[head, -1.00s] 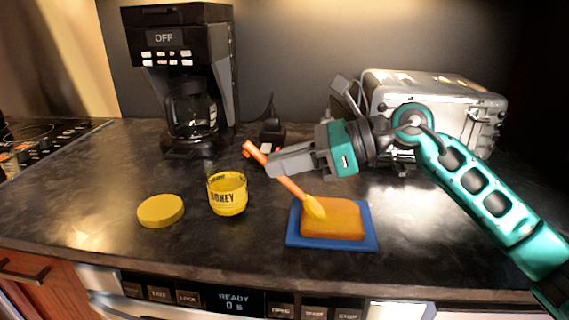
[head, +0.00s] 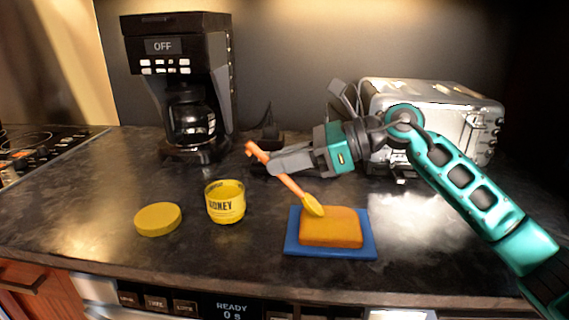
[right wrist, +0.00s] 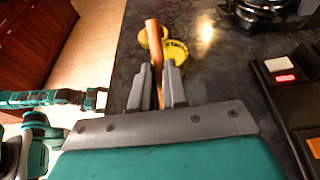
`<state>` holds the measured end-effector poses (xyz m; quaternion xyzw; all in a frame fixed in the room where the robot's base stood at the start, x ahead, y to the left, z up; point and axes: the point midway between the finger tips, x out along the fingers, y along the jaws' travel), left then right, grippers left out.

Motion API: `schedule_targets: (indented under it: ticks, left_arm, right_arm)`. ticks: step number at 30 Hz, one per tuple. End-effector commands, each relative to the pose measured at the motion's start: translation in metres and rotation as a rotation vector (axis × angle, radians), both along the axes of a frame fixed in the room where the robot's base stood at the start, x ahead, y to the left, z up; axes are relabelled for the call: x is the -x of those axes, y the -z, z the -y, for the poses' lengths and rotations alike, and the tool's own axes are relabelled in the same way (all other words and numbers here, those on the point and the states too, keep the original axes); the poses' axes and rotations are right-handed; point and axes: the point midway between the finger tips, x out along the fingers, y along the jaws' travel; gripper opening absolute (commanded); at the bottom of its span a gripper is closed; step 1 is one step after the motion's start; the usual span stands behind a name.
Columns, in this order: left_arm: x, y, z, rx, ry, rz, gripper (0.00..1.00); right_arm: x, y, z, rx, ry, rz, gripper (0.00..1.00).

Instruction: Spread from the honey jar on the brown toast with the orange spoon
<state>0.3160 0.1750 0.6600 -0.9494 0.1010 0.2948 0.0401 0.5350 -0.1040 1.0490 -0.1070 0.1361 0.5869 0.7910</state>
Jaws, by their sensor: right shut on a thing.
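The honey jar (head: 225,203) stands open on the counter, yellow inside, with its yellow lid (head: 158,219) lying flat to its left. The brown toast (head: 331,227) lies on a blue board (head: 291,248) to the right of the jar. My right gripper (head: 275,166) is shut on the orange spoon (head: 292,186). The spoon slants down to the right, its yellow-coated bowl at the toast's upper left edge; I cannot tell whether it touches. In the right wrist view the spoon's handle (right wrist: 154,42) rises between the fingers. My left gripper is not in the head view.
A black coffee maker (head: 180,85) stands at the back left and a silver toaster (head: 435,110) at the back right, behind my right arm. A stove (head: 35,150) is at the far left. The counter around jar and board is clear.

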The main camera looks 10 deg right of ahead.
Motion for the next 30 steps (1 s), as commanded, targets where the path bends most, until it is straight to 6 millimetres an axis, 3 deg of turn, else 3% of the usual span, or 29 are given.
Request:
schedule_targets:
  ticks: [14, 30]
  left_arm:
    - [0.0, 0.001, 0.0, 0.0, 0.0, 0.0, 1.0]
    - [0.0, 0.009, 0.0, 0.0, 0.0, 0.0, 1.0]
  right_arm:
    - [-0.003, 0.001, 0.002, 0.002, 0.0, -0.001, 0.0]
    - [0.005, 0.0, 0.025, 0.002, 0.001, 0.0, 0.0]
